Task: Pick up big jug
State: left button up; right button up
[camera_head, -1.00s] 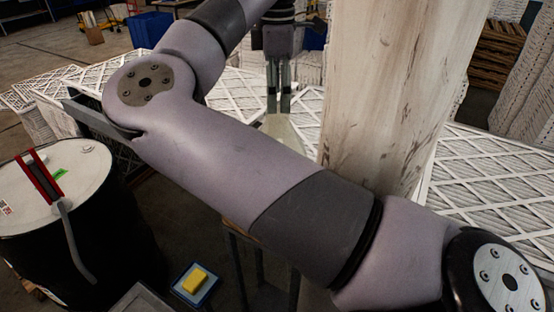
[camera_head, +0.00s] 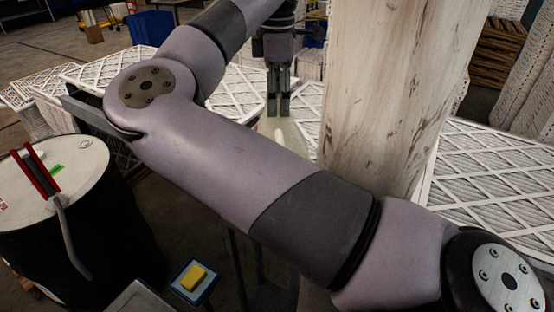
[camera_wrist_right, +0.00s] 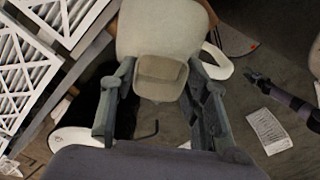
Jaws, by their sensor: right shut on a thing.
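The big jug (camera_wrist_right: 160,28) is pale and whitish, and its neck and cap (camera_wrist_right: 160,76) point toward the right wrist camera. My right gripper (camera_wrist_right: 160,72) is shut on the jug at the cap, with one finger on each side. In the head view my right gripper (camera_head: 279,108) points down beyond my arm, over the pale jug (camera_head: 293,136), whose lower part my arm hides. What looks like my left arm shows small at the right of the wrist view, with its dark end (camera_wrist_right: 257,80) away from the jug; its jaws are too small to read.
A pale, scuffed column (camera_head: 385,90) stands close right of the jug. White lattice-faced filters (camera_head: 490,175) lie around it. A black drum with a white lid (camera_head: 60,190) stands at the left. A yellow button box (camera_head: 194,281) is at the bottom.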

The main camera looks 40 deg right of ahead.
grip_shut()
dwell(0.6)
jog(key=shift+r, duration=0.2)
